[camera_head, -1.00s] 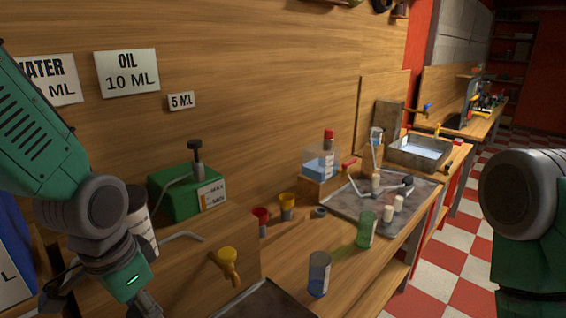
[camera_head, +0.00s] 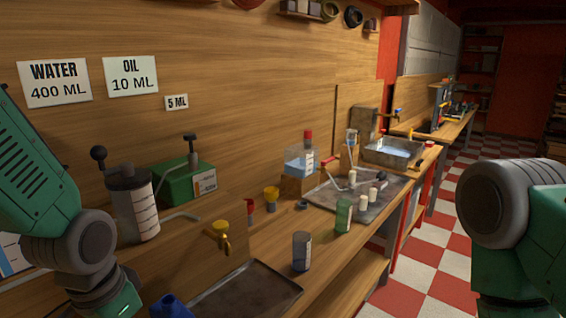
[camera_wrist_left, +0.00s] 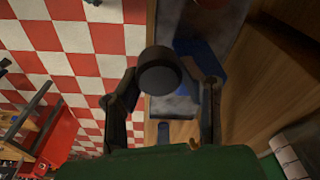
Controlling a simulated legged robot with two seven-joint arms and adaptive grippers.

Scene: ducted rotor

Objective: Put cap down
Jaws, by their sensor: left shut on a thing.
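My left gripper (camera_wrist_left: 165,95) is shut on a dark round cap (camera_wrist_left: 158,72) in the left wrist view, with a finger on each side. The cap is in the air, and a grey tray-like surface and a blue thing (camera_wrist_left: 208,62) show behind it. In the head view only my left arm shows at the lower left; its fingertips and the cap are out of the picture. My right arm shows at the right edge, but its gripper is out of view.
A clear canister with a black knob (camera_head: 133,205) and a green box (camera_head: 185,182) stand on the raised shelf. A yellow tap (camera_head: 221,238) is above a metal tray (camera_head: 243,293). A blue thing (camera_head: 170,306) and a dark cup (camera_head: 302,251) are near the tray.

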